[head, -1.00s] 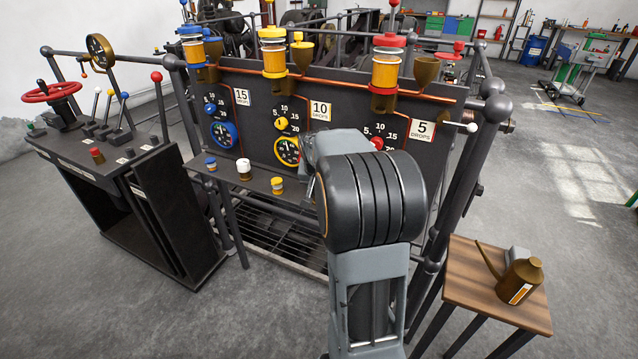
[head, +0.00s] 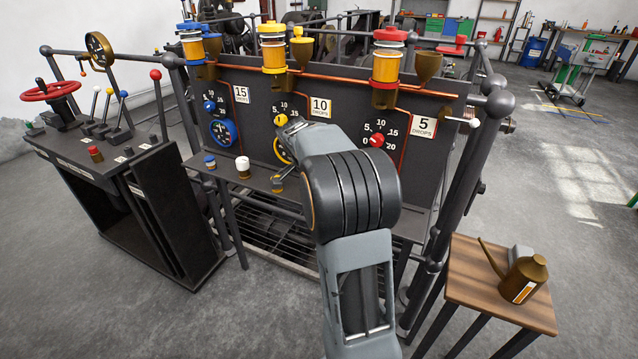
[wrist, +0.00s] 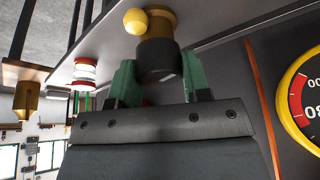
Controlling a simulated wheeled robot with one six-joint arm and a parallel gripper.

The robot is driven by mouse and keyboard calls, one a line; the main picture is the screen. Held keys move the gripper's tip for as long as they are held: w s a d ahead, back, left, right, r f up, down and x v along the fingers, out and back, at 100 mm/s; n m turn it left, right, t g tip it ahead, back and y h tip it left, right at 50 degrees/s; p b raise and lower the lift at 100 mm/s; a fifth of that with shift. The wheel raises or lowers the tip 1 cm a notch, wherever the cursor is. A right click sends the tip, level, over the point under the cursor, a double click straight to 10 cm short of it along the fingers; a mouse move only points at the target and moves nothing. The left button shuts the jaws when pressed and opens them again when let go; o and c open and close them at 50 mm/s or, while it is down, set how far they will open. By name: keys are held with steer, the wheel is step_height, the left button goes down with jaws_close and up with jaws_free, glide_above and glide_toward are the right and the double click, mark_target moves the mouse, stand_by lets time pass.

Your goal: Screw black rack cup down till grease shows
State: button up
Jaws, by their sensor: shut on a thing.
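In the wrist view, my gripper (wrist: 157,66) has its green fingers on either side of a dark, black-looking cup (wrist: 158,54) and is shut on it. The cup's brass part (wrist: 160,22) shows beyond the fingers, with a round yellow blob (wrist: 135,21) at its side. I cannot tell whether the blob is grease. This view looks upside down.
A blue-capped cup (head: 210,162) and a white-capped cup (head: 243,167) stand left along the shelf. A red-and-white cup (wrist: 85,72) shows in the wrist view. The dial panel (head: 340,113) rises close behind. A side table (head: 470,290) with a brass oil can (head: 522,280) stands right.

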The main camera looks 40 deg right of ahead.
steer(key=shift+m+g, duration=0.3)
steer(key=shift+m, duration=0.4)
steer(key=o, duration=0.9)
steer(key=p+v, duration=0.3)
steer(key=v, duration=1.1)
